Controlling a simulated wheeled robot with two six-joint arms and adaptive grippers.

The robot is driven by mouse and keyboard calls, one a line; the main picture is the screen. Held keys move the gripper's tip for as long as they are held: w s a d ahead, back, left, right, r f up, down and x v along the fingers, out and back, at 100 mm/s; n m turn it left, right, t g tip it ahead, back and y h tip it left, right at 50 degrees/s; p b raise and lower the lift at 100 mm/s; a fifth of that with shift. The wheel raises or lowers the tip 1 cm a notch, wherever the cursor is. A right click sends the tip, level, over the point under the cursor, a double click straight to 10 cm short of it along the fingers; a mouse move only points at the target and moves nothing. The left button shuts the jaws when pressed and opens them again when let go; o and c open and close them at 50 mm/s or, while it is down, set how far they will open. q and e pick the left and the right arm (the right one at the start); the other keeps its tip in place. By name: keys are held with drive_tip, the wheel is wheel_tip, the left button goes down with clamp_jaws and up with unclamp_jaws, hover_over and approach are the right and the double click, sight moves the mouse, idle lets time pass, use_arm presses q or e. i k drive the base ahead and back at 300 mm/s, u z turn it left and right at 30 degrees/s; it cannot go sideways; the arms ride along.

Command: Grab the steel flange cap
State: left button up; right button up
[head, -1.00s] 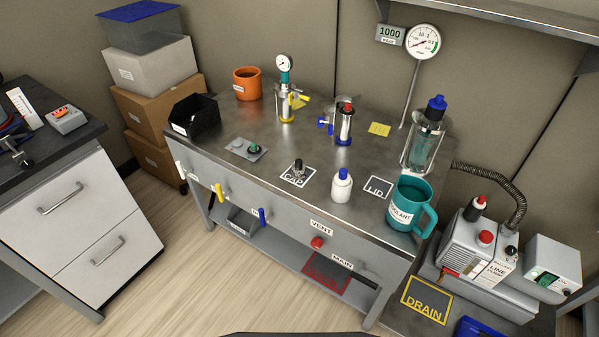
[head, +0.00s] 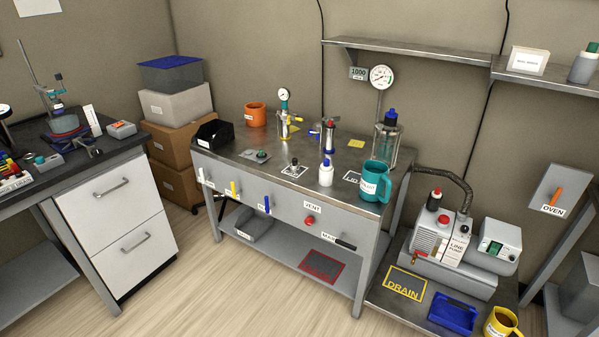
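A small steel piece with a dark knob, which looks like the flange cap (head: 294,163), sits on the square label marked CAP (head: 290,170) near the front of the steel bench top. It is small in the picture, so its fine shape cannot be told. Neither of my grippers shows in the head view.
Near the cap stand a white bottle with a blue top (head: 326,173), a plate with a green knob (head: 258,155) and a steel cylinder (head: 329,137). A teal mug (head: 374,182) stands at the bench's right end. A black bin (head: 213,133) is at the left. Floor in front is clear.

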sight(295, 167)
drive_tip(key=z, duration=0.6)
drive_tip(key=i, duration=0.8)
drive_tip(key=z, duration=0.45)
drive_tip(key=i, duration=0.95)
drive_tip(key=u, duration=0.55)
